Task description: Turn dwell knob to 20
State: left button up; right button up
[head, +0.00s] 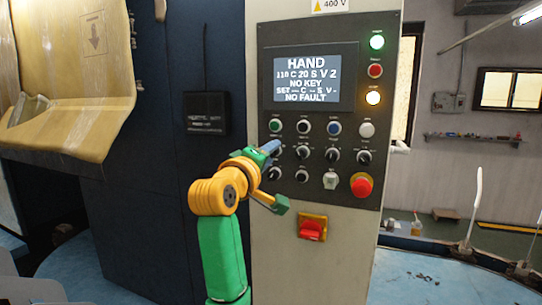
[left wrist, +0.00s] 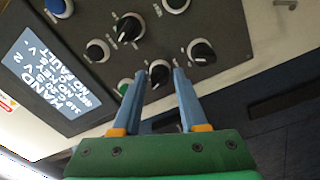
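The control panel (head: 350,130) has rows of knobs under a lit display (head: 315,82) reading "HAND", "110 C 20 S V 2", "NO KEY", "NO FAULT". My left gripper (head: 272,146) is at the panel's left side. In the left wrist view its two blue fingertips (left wrist: 159,73) stand on either side of a black knob (left wrist: 159,72), the leftmost of the upper knob row. The fingers are apart, with a small gap seeming to show beside the knob. The knob labels are too small to read, so I cannot tell which is dwell. My right gripper is not in view.
Other knobs (head: 333,154) sit close by, with a green button (left wrist: 125,87) beside the fingers. A red emergency stop (head: 361,185) is at lower right, and a red switch (head: 312,229) is below. A brown curved sheet (head: 75,75) stands at left.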

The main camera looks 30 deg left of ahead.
pick_arm(q)
jog(key=shift+o, duration=0.7)
jog(key=shift+s+a, duration=0.1)
jog(key=shift+s, duration=0.1)
jog(key=b+v, duration=0.4)
jog(key=v, duration=0.3)
